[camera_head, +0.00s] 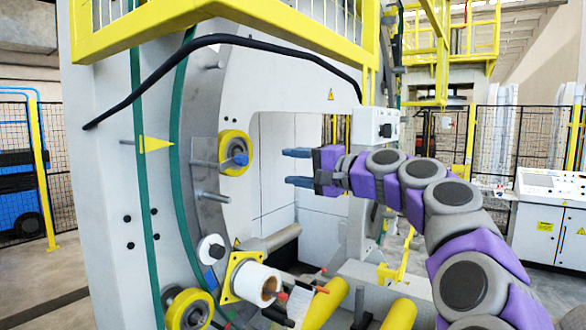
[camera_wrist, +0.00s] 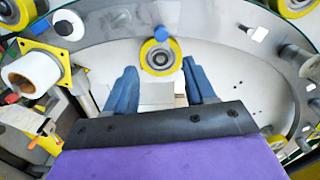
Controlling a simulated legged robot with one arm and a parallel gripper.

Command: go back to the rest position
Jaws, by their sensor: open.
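My gripper (camera_head: 290,168) is at the end of my purple and grey arm, in front of the machine's pale opening in the head view. Its two blue fingers are spread apart with nothing between them. In the wrist view my gripper (camera_wrist: 158,88) also shows open and empty. The coil wrapping machine (camera_head: 100,180) fills the left and middle of the head view. A yellow roller (camera_head: 234,152) with a blue knob is on its ring, left of my fingertips and apart from them. The yellow roller also shows beyond the fingers in the wrist view (camera_wrist: 158,57).
A white film roll (camera_head: 254,284) on a yellow plate is at the lower left of my gripper. Yellow cylinders (camera_head: 325,303) lie below. A yellow railing (camera_head: 300,34) hangs above. A control console (camera_head: 548,222) stands at the right. The space around my fingers looks clear.

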